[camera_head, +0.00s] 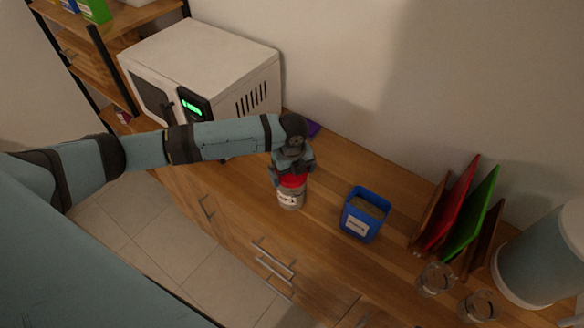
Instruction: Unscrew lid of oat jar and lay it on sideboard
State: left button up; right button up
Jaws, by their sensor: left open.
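The jar (290,199) stands upright on the wooden sideboard (325,205). It has a pale label and a red lid (292,181). My left gripper (291,172) is directly above the jar, pointing down at the red lid. It is open, with its fingers at about the height of the lid; whether they touch it cannot be told. The gripper hides the top of the lid. My right gripper is not in view.
A blue container (363,214) stands right of the jar. Farther right are a rack with red and green boards (468,212), two glasses (436,279) and a large grey-blue cylinder (540,257). A white microwave (200,72) stands behind my left arm. Bare sideboard lies between jar and blue container.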

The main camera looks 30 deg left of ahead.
pick_arm(q)
jog(key=c, duration=0.6)
jog(key=shift+r+n+p, duration=0.2)
jog(key=shift+n+p, duration=0.4)
jog(key=shift+p, duration=0.25)
jog(key=shift+n+p, duration=1)
jog(key=shift+n, duration=0.2)
jog(key=shift+f+n, duration=0.2)
jog(key=shift+n, duration=0.5)
jog(key=n, duration=0.4)
jog(key=shift+w+r, duration=0.1)
jog(key=shift+w, duration=0.05)
